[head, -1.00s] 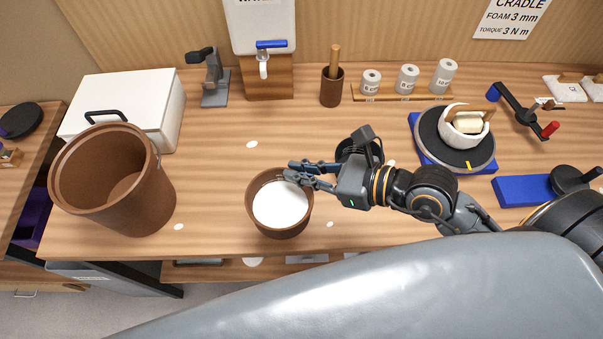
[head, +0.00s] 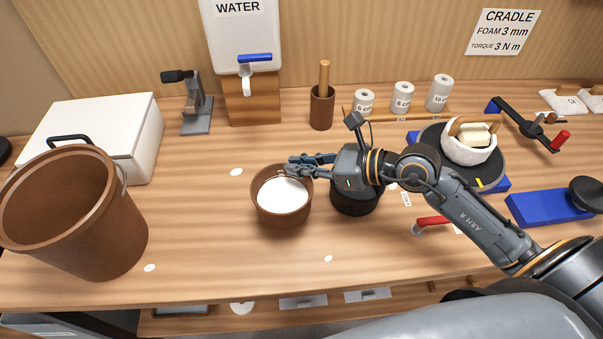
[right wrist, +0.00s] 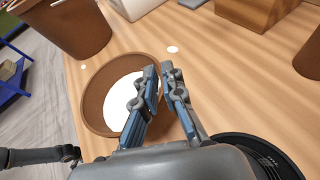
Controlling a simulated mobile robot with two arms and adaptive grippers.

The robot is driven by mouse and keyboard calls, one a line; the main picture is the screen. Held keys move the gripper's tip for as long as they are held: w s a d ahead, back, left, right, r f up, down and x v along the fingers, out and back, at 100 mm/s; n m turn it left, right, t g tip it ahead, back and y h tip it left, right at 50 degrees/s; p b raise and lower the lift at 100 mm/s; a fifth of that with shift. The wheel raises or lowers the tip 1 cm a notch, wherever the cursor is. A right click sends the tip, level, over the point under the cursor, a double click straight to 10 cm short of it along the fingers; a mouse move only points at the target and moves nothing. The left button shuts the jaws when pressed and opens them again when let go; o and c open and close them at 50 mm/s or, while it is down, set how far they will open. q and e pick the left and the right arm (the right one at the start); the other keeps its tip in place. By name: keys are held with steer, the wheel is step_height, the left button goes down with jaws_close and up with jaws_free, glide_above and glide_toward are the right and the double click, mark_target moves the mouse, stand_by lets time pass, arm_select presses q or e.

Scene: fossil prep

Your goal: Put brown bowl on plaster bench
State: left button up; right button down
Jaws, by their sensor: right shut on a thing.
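The brown bowl (head: 262,208) holds white material and shows upright in the head view over the front middle of the wooden plaster bench (head: 200,245). My right gripper (head: 290,169) is shut on the bowl's far right rim. In the right wrist view the bowl (right wrist: 97,100) is left of the gripper (right wrist: 159,68), whose fingers come together at the rim. I cannot tell whether the bowl's base touches the bench. My left gripper does not show in the head view.
A black bowl (head: 357,204) is close right of the brown bowl, partly under my right gripper. A large brown bucket (head: 105,235) stands at left. A pestle cup (head: 321,108) and water tank (head: 240,35) are behind. A red-handled tool (head: 432,221) lies at right.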

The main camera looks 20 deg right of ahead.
steer(key=f, duration=0.1)
steer(key=f+p, duration=0.1)
steer(key=f, duration=0.1)
steer(key=shift+w+d+f, duration=0.1)
steer(key=shift+w, duration=0.25)
steer(key=shift+f, duration=0.25)
steer(key=c, duration=1.5)
jaws_free()
steer(key=shift+f, duration=0.1)
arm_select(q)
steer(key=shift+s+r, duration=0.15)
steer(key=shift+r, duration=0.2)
arm_select(e)
steer(key=shift+o, duration=0.2)
steer(key=shift+s+d, duration=0.2)
arm_select(q)
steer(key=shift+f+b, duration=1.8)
steer(key=shift+b, duration=0.2)
arm_select(e)
steer(key=v, duration=1.1)
steer(key=shift+s+r, duration=0.2)
steer(key=shift+r, duration=0.1)
